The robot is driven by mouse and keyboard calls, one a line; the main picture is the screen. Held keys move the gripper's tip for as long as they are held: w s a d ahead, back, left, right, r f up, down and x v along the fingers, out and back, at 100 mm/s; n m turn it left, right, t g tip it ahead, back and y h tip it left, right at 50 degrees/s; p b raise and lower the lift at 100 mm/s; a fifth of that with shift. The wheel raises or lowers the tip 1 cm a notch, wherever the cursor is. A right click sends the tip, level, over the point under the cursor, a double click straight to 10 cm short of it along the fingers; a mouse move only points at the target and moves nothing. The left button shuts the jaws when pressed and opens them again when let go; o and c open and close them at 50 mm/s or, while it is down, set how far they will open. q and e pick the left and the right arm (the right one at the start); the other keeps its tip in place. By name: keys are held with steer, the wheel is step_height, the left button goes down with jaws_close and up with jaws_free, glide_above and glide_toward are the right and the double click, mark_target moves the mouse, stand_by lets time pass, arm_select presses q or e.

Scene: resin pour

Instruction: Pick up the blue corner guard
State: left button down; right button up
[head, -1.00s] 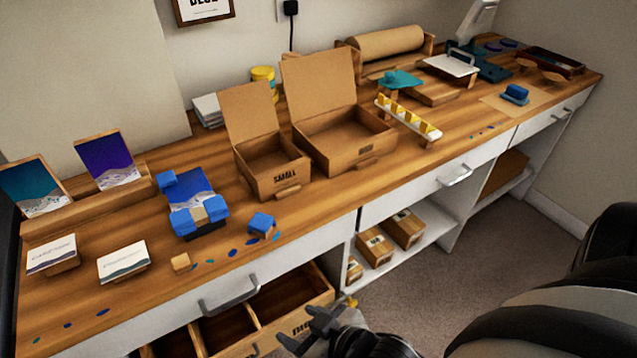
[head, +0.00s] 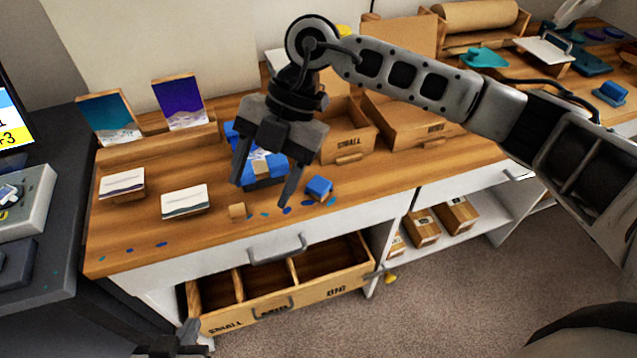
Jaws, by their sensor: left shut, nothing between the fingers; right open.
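The blue corner guard (head: 319,187) sits on a small wooden block near the bench's front edge. My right gripper (head: 262,194) is open and empty, pointing down just left of it, with a gap between. Behind its fingers is a picture panel with blue guards on its corners (head: 262,178), partly hidden by the gripper. My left gripper (head: 188,333) is shut at the bottom edge of the view, in front of the open drawer and mostly cut off.
Open cardboard boxes (head: 410,120) stand behind to the right. An open divided drawer (head: 280,288) juts out below. Blue and teal drops dot the bench front.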

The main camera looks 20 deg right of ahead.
steer(key=w+d+r+m+t+h, duration=0.3)
steer(key=w+d+h, duration=0.3)
steer(key=d, duration=0.5)
steer(key=p, duration=0.1)
glide_above(321, 182)
steer(key=f, duration=0.9)
steer(key=shift+s, duration=0.25)
steer(key=shift+w+f+p, duration=0.15)
steer(key=shift+f+p, duration=0.2)
steer(key=shift+f, duration=1.2)
steer(key=shift+w+f+p, duration=0.1)
steer(key=shift+f+p, duration=0.2)
steer(key=shift+f, duration=1.25)
steer(key=shift+a, duration=0.1)
steer(key=shift+c, duration=0.3)
steer(key=c, duration=1)
